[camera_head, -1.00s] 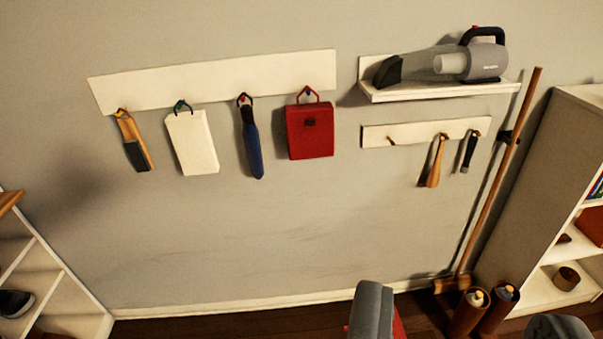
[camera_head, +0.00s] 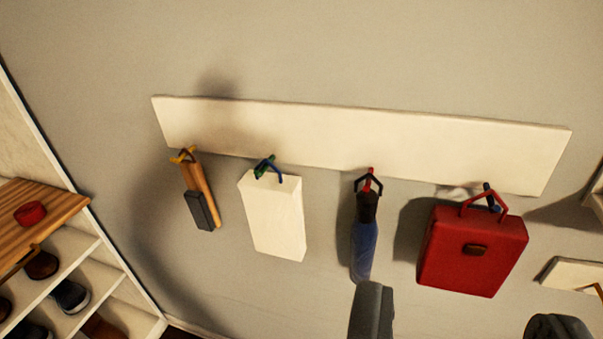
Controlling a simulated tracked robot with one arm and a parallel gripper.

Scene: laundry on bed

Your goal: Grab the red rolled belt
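A small red round thing, which looks like the red rolled belt (camera_head: 30,213), lies on the wooden top (camera_head: 40,199) of the shoe shelf at the far left. My gripper (camera_head: 465,325) shows at the bottom right as two dark grey fingers set wide apart. It is open, with nothing seen between the fingers. It is well to the right of the belt and apart from it.
A white hook board (camera_head: 350,140) on the wall holds a brush (camera_head: 200,200), a white bag (camera_head: 272,215), a blue umbrella (camera_head: 363,240) and a red bag (camera_head: 473,250). Shoes (camera_head: 70,296) stand in the shelf below the wooden top. A second board (camera_head: 572,274) shows at the right edge.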

